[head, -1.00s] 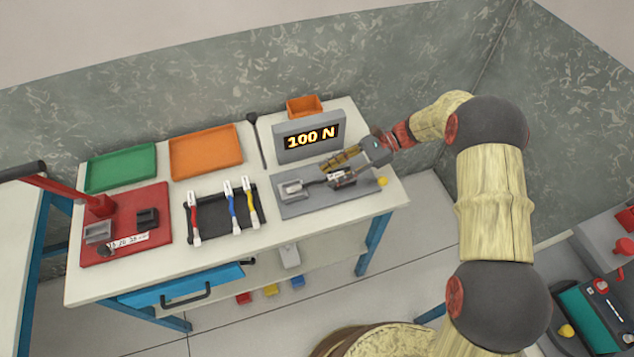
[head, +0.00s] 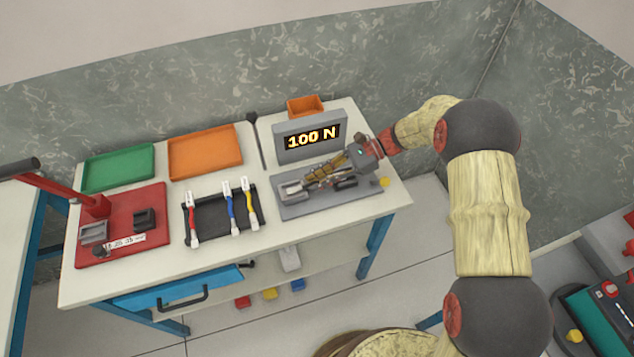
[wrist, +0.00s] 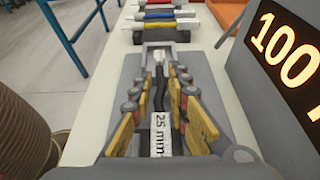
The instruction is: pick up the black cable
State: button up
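The black cable (wrist: 159,98) lies lengthwise on the grey tester plate (head: 293,209), with a white "25 mm" label near me in the wrist view. In the head view it is mostly hidden by my gripper (head: 312,181). My gripper is low over the plate, and its fingers also show in the wrist view (wrist: 158,82). The yellow-brown fingers stand apart, one on each side of the cable, with visible gaps. The gripper is open and empty.
The "100 N" display (head: 309,141) stands close behind the plate. A dark rack (head: 212,232) with red, blue and yellow cables is to its left. An orange tray (head: 205,152), a green tray (head: 118,167) and a red press base (head: 122,225) lie farther left.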

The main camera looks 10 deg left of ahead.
grip_shut()
jog(key=shift+r, duration=0.1)
